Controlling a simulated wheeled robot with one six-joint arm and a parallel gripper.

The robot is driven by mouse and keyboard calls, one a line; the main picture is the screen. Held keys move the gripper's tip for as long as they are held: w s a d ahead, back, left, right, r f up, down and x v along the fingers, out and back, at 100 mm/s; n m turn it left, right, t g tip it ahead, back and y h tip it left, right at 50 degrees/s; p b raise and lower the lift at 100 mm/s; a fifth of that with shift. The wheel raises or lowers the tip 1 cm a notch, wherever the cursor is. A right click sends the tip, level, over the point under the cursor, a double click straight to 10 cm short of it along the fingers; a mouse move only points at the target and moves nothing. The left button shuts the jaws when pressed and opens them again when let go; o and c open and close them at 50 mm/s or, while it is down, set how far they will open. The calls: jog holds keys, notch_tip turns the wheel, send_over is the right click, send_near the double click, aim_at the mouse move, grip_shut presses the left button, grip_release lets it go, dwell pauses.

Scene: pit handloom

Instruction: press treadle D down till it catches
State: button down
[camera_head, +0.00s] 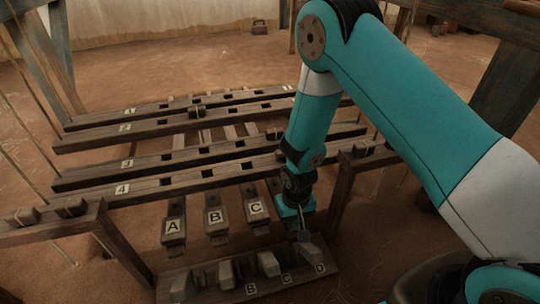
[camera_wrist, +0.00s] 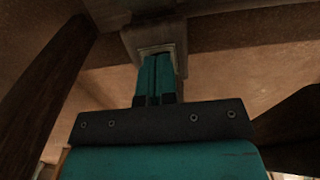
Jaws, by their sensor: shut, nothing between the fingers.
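My gripper (camera_head: 303,234) is shut and points down at the right end of the treadle row, just above the catch block marked D (camera_head: 312,249). In the wrist view its closed fingers (camera_wrist: 157,72) overlap a pale-edged plate on a wooden bar (camera_wrist: 152,33), probably treadle D. I cannot tell whether they touch. In the head view treadle D is hidden behind my arm and gripper, so its height does not show. Treadles A (camera_head: 173,227), B (camera_head: 215,218) and C (camera_head: 256,209) hang side by side to the left, with letter plates.
A low catch rail (camera_head: 215,293) with several upright blocks lies in front of the treadles. Numbered wooden bars (camera_head: 130,184) cross above and behind. A frame post (camera_head: 340,196) stands close to the right of my gripper. Bare earth floor (camera_head: 230,70) lies beyond.

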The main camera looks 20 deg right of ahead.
jog(key=shift+s+r+p, duration=0.1)
jog(key=shift+r+p, duration=2.1)
jog(key=shift+r, duration=0.2)
jog(key=s+a+r+n+y+p, duration=0.15)
jog(key=r+p, duration=0.25)
jog(key=r, duration=1)
jog(key=s+a+r+n+y+p, duration=0.1)
jog(key=a+r+p, duration=0.3)
jog(key=r, duration=1.1)
jog(key=s+r+n+y+p, duration=0.15)
jog(key=s+r+p, duration=0.3)
jog(key=r, duration=0.45)
jog(key=s+d+r+n+p, duration=0.1)
jog(key=s+r+n+p, duration=0.15)
jog(key=s+r, duration=0.5)
jog(key=s+r+n+p, duration=0.1)
jog(key=s+r+p, duration=0.3)
jog(key=r, duration=0.6)
notch_tip(320, 180, up, 36)
jog(key=p, duration=3.6)
jog(key=shift+r+p, duration=0.25)
jog(key=shift+p, duration=0.1)
